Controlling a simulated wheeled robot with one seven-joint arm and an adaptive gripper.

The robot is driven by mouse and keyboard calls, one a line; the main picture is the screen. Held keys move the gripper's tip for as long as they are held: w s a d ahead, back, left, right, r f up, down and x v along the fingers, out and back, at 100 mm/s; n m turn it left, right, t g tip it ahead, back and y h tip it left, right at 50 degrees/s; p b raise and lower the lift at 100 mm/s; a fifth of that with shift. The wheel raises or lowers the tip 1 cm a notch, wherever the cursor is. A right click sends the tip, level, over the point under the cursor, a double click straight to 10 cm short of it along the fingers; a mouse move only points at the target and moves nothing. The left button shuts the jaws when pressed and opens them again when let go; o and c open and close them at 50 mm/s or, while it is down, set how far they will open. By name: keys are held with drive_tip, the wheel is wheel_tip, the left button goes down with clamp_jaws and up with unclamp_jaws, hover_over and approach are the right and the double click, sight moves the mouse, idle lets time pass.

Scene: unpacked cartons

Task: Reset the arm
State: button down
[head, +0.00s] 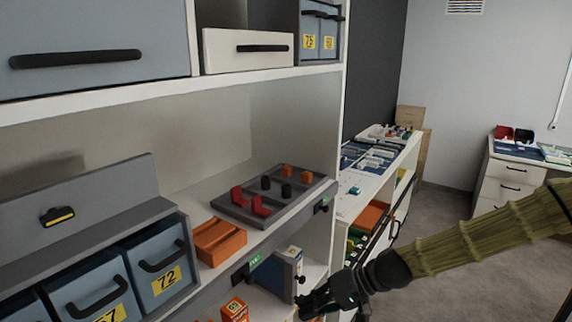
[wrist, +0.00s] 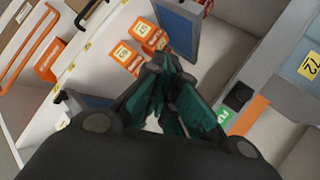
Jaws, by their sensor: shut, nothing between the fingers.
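My gripper (head: 318,303) is at the lower middle of the head view, at the end of my sleeved arm. It is beside the lower shelf of the shelving unit (head: 338,130). In the wrist view its green-padded fingers (wrist: 172,90) are closed together with nothing between them. Ahead of the fingers are a blue panel (wrist: 178,28) and small orange boxes (wrist: 152,35).
Blue numbered bins (head: 158,265) stand at left. A white cabinet (head: 385,165) stands behind; floor at right (head: 450,230) is clear.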

drive_tip(key=s+d+f+m+g+h, duration=0.1)
drive_tip(key=s+d+f+h, duration=0.2)
drive_tip(key=s+f, duration=0.7)
drive_tip(key=s+d+f+m+h, duration=0.1)
drive_tip(key=s+d+f+h, duration=0.3)
drive_tip(key=f, duration=1)
drive_tip(key=s+d+f+h, duration=0.2)
drive_tip(key=s+d+f, duration=0.2)
drive_tip(key=s, duration=0.4)
drive_tip(key=s+d+f+h, duration=0.2)
drive_tip(key=s+d+f, duration=0.2)
drive_tip(key=s, duration=0.5)
drive_tip(key=shift+d+f+n, duration=0.4)
drive_tip(key=shift+d, duration=0.25)
drive_tip(key=shift+s, duration=0.1)
